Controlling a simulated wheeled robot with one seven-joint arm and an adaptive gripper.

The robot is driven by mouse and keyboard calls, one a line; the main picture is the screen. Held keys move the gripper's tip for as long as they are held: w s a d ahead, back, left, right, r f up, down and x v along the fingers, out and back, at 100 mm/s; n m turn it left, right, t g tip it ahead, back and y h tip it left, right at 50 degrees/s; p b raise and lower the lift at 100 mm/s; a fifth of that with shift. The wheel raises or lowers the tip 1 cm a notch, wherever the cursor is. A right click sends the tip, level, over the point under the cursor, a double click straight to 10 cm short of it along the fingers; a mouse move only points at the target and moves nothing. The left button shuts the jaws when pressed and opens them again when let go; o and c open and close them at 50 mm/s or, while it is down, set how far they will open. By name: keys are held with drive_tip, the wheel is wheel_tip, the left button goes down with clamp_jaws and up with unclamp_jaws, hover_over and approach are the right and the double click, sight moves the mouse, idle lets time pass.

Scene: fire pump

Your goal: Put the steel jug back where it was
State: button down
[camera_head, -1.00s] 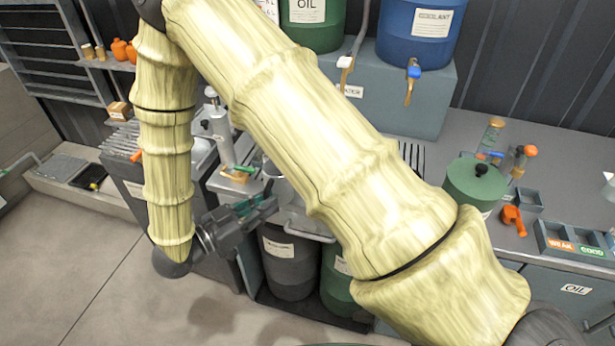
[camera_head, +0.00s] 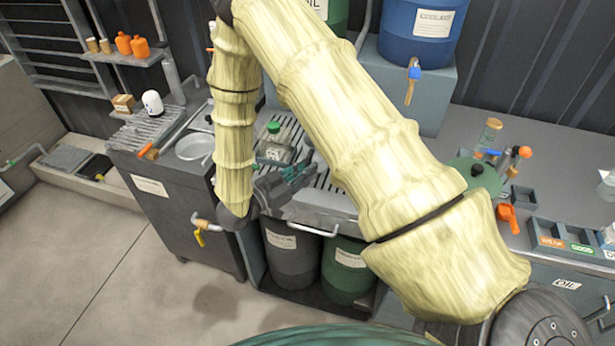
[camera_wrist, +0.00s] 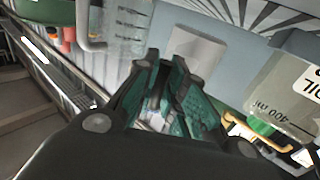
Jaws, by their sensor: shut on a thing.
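My gripper (camera_head: 292,180) is over the front edge of the slatted drain tray (camera_head: 338,188), its dark fingers with green pads pointing right. In the wrist view my gripper (camera_wrist: 170,85) is closed around a shiny grey piece, which appears to be part of the steel jug (camera_wrist: 155,108). In the head view a pale grey bit of the jug (camera_head: 309,160) shows beyond the fingertips; my arm hides most of it. I cannot tell whether the jug touches the tray.
A clear bottle with a green cap (camera_head: 275,150) stands on the tray just behind my gripper. A white dish (camera_head: 195,146) lies on the cabinet to the left. A dark drum (camera_head: 290,262) and a green drum (camera_head: 347,270) stand below. A blue coolant drum (camera_head: 420,35) is behind.

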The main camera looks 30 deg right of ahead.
drive_tip(key=shift+w+d+f+p, duration=0.1)
drive_tip(key=shift+d+f+p, duration=0.15)
drive_tip(key=shift+f, duration=0.35)
drive_tip(key=shift+d+f+p, duration=0.1)
drive_tip(key=shift+f+p, duration=0.2)
drive_tip(key=shift+f, duration=0.9)
drive_tip(key=shift+f, duration=0.2)
drive_tip(key=c, duration=1.5)
unclamp_jaws()
drive_tip(key=shift+r, duration=0.1)
drive_tip(key=shift+r, duration=0.15)
drive_tip(key=shift+a, duration=0.4)
drive_tip(key=s+a+b, duration=0.1)
drive_tip(key=a+b, duration=0.3)
drive_tip(key=a, duration=0.7)
drive_tip(key=shift+s+a, duration=0.15)
drive_tip(key=shift+s, duration=0.1)
